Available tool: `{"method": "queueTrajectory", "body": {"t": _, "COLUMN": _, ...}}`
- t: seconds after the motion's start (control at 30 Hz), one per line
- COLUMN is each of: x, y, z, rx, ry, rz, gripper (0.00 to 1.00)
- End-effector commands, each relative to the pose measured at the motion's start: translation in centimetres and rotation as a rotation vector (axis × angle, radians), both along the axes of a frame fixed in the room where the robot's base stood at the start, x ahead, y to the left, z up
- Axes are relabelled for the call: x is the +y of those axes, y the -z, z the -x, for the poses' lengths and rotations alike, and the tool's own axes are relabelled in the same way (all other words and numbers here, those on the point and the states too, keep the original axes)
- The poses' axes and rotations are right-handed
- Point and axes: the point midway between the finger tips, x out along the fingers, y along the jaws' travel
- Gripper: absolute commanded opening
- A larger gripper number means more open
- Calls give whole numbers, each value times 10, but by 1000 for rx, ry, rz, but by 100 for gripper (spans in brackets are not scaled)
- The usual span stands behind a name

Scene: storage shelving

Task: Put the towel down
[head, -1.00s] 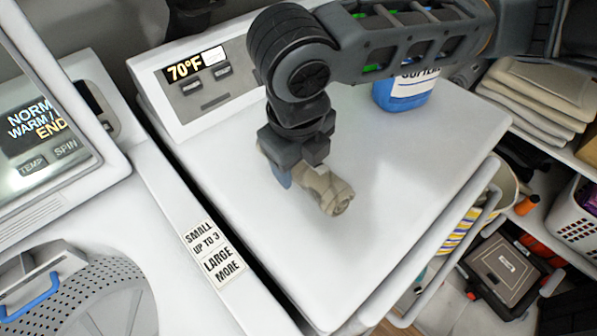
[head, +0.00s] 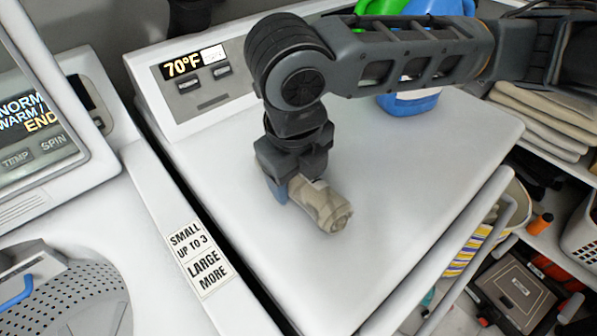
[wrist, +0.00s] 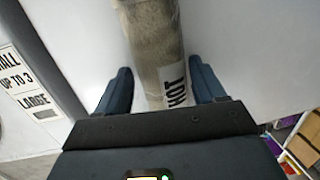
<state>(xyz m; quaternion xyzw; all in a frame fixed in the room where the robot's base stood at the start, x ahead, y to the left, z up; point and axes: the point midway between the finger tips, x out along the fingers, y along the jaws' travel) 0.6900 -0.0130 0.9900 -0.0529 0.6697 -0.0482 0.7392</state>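The towel (head: 321,204) is a beige roll at the top of the white dryer, low at the surface under my gripper. In the wrist view the towel (wrist: 153,45) runs lengthwise away from me, with a white "HOT" label near its close end. My gripper (wrist: 162,85) has a dark blue finger on each side of the towel. A strip of white shows between the left finger and the towel; the right finger is close to or touching it. In the head view my gripper (head: 284,190) points down, its far finger hidden.
The white dryer top (head: 400,190) is clear around the towel. A blue bottle (head: 410,101) stands at the back, partly behind my arm. The washer (head: 120,230) is at left. Folded towels (head: 540,120) are on a shelf at right.

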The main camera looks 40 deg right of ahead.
Motion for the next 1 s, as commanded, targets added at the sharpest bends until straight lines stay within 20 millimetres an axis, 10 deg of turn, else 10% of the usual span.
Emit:
{"method": "queueTrajectory", "body": {"t": 0.5, "x": 0, "y": -1, "z": 0, "rx": -2, "ry": 0, "rz": 0, "gripper": 90}}
{"method": "queueTrajectory", "body": {"t": 1.0, "x": 13, "y": -92, "z": 8, "rx": -4, "ry": -2, "rz": 1, "gripper": 90}}
